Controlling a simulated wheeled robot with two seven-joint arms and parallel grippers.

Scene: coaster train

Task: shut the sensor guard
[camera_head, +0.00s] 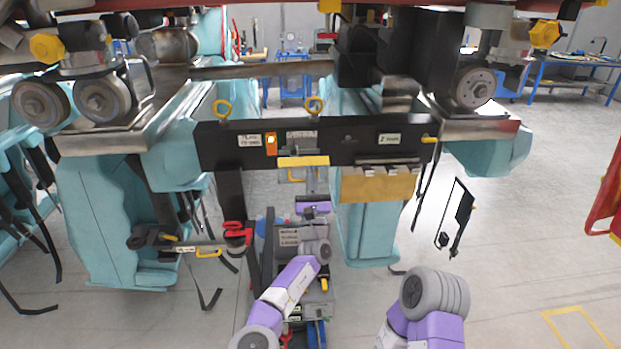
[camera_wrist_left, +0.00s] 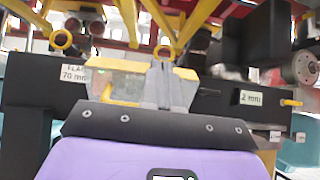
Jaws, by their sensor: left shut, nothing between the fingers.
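The black beam (camera_head: 360,150) hangs crosswise between the teal supports. At its middle is the guard (camera_head: 303,161), a panel with a yellow edge and a small yellow handle below. In the left wrist view the guard (camera_wrist_left: 115,82) looks pale and see-through and appears to stand out from the beam; how far it is open I cannot tell. My left gripper (camera_head: 312,184) is just below the guard. Its grey fingers (camera_wrist_left: 165,82) are shut and empty, in front of the guard's right part; contact is unclear. My right arm shows at the bottom, but its gripper is out of view.
An orange unit (camera_head: 270,143) with a bright light sits on the beam left of the guard. Two yellow rings (camera_head: 313,105) stand on top. A brass-coloured block (camera_head: 378,185) hangs below right. Floor is open at right.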

